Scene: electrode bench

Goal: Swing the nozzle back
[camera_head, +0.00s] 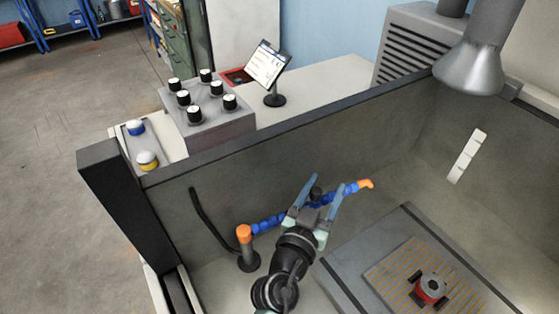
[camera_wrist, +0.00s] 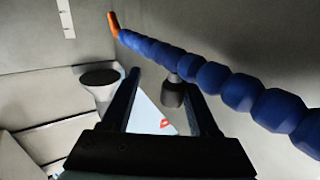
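The nozzle is a blue segmented hose (camera_head: 267,225) with an orange tip (camera_head: 366,184) at its right end. It runs from an orange-capped post (camera_head: 245,240) inside the grey tank. In the wrist view the hose (camera_wrist: 240,92) crosses the upper right, with its orange tip (camera_wrist: 113,22) at the upper left. A dark knob (camera_head: 316,192) sits by the middle of the hose; the wrist view shows it (camera_wrist: 173,92) between my fingers, nearer the right one. My gripper (camera_head: 322,187) is open at the hose, its blue fingers apart. Whether a finger touches the knob is unclear.
The tank wall (camera_head: 300,125) stands behind the hose. A raised plate holding a red round part (camera_head: 430,289) is at the lower right. A metal cone (camera_head: 470,68) hangs at the upper right. A knob block (camera_head: 205,115) and card stand (camera_head: 274,98) are beyond the wall.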

